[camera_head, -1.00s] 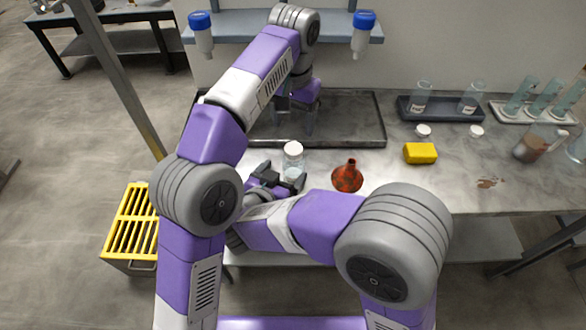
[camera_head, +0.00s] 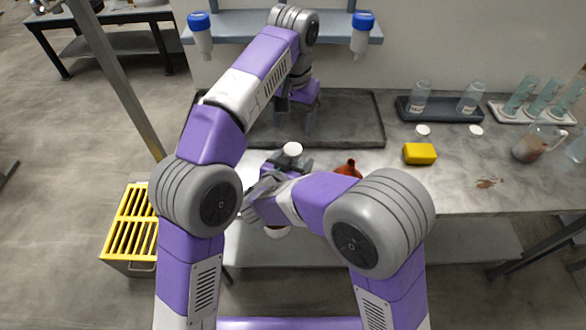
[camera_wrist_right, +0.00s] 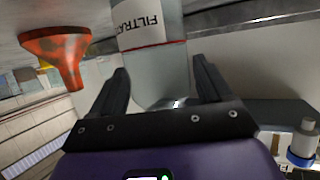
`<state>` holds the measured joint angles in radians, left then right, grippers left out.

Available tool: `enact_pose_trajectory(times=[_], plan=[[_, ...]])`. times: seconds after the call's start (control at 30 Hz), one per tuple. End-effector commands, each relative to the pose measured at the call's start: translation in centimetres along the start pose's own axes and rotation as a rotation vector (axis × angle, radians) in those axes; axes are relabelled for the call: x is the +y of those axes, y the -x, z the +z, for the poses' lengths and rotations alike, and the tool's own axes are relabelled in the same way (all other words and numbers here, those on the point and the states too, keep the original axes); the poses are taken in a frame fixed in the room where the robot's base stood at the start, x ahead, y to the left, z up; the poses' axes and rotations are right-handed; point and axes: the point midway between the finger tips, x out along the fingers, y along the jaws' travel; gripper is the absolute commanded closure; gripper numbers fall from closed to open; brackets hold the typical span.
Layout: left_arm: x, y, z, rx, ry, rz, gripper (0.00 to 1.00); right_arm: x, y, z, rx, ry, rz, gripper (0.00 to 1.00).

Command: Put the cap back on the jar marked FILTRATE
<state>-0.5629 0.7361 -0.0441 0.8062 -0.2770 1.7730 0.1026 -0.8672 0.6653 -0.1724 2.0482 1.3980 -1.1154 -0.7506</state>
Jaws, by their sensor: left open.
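The jar marked FILTRATE (camera_wrist_right: 160,65) is clear glass with a white label and a red line. In the right wrist view it stands between the spread fingers of my right gripper (camera_wrist_right: 160,90), with gaps at its sides. In the head view a white top (camera_head: 292,149) shows just behind my right gripper (camera_head: 288,166); the body below is hidden. I cannot tell whether that top is a cap. Two loose white caps, a left one (camera_head: 423,131) and a right one (camera_head: 476,131), lie on the bench. My left gripper (camera_head: 297,122) is open and empty over the dark tray.
The dark tray (camera_head: 355,140) lies behind the jar. A red-orange funnel (camera_head: 348,168) stands close right of it, partly hidden by my right arm. A yellow block (camera_head: 420,154), a rack with open jars (camera_head: 440,112) and a beaker (camera_head: 535,147) are farther right.

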Motion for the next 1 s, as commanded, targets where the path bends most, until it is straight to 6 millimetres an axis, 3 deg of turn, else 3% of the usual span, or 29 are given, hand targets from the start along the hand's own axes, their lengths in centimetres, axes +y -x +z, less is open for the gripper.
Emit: enact_pose_trajectory(times=[0.07,0.5,0.67,1.0], plan=[[0.0,0.0,0.0,0.0,0.0,0.0,0.29,0.0,0.02,0.0,0.0,0.0,0.0,0.34],[0.0,0.0,0.0,0.0,0.002,0.0,0.29,0.0,0.04,0.0,0.0,0.0,0.0,1.0],[0.04,-0.09,-0.01,-0.003,0.072,0.001,0.29,0.0,0.04,0.0,0.0,0.0,0.0,1.0],[0.07,-0.09,-0.01,-0.007,0.526,-0.002,0.29,0.0,0.04,-0.01,0.0,0.0,0.0,1.0]])
